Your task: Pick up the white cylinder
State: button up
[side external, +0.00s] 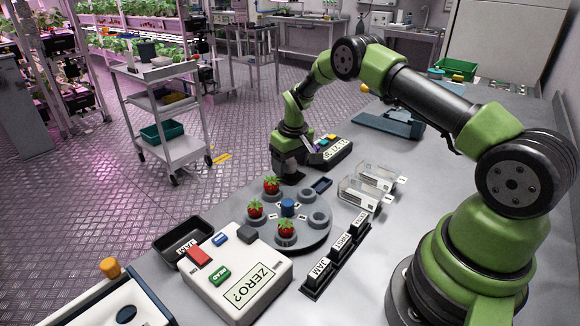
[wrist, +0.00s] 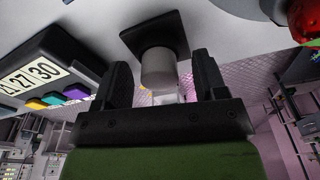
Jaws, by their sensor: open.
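The white cylinder (wrist: 158,68) shows in the wrist view, pale grey-white, against a dark square pad (wrist: 154,35). My gripper (wrist: 162,75) is open, with one dark finger on each side of the cylinder. In the side external view my gripper (side external: 287,168) points down at the bench beyond the round disc. The cylinder cannot be made out there; my gripper seems to hide it.
A box with number label and coloured buttons (side external: 327,152) stands close beside my gripper. The grey disc (side external: 318,236) with red berries is nearer the camera. Clear holders (side external: 360,193), a labelled black rack (side external: 333,262) and a white button box (side external: 236,275) stand around it.

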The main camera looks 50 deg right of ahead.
jog(key=c, duration=1)
